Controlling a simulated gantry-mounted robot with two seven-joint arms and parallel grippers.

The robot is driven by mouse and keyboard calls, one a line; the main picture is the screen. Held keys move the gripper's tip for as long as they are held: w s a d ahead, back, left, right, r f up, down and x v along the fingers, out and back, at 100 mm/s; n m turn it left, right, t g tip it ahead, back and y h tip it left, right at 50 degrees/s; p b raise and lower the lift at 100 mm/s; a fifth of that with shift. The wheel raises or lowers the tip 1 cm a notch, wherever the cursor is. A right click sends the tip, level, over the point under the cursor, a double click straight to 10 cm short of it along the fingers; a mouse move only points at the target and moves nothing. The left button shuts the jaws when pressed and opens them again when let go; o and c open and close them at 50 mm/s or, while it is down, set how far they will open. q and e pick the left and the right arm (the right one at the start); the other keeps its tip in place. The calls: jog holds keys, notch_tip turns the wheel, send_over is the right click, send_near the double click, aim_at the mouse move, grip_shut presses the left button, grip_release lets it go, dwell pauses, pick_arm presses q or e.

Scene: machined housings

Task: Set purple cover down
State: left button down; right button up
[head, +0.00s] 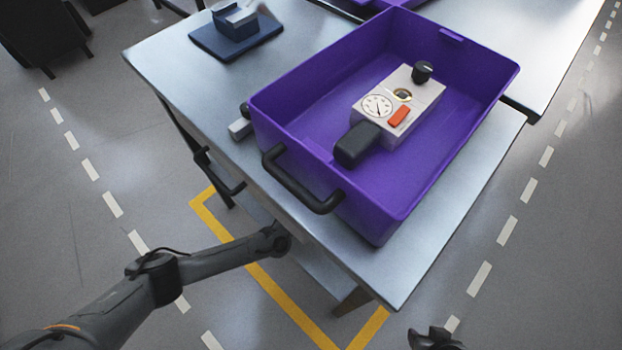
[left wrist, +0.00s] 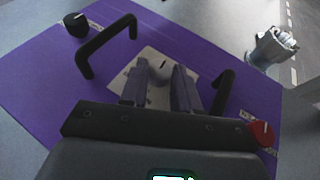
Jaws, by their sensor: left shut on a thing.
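In the left wrist view, my left gripper (left wrist: 160,78) is shut at the middle of the purple cover (left wrist: 50,85). The cover is a flat purple panel with a pale centre plate, two black handles, a black knob (left wrist: 76,24) and a red knob (left wrist: 262,134). What lies between the fingertips is partly hidden by the fingers. In the head view my left arm reaches the table's front left edge; its gripper and the cover cannot be made out there. My right gripper (head: 434,338) is at the bottom edge, cut off, its opening unclear.
A purple crate (head: 290,140) with a black front handle stands on the metal table (head: 165,60). It holds a pale housing (head: 425,95) with a dial and orange switch. A dark blue fixture (head: 236,35) sits at the back left.

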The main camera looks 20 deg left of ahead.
pick_arm(q)
jog(key=shift+w, duration=0.1)
jog(key=shift+f, duration=0.2)
jog(key=shift+a+f, duration=0.1)
jog(key=shift+f, duration=0.5)
jog(key=c, duration=0.8)
grip_release()
jog(key=shift+r, duration=0.1)
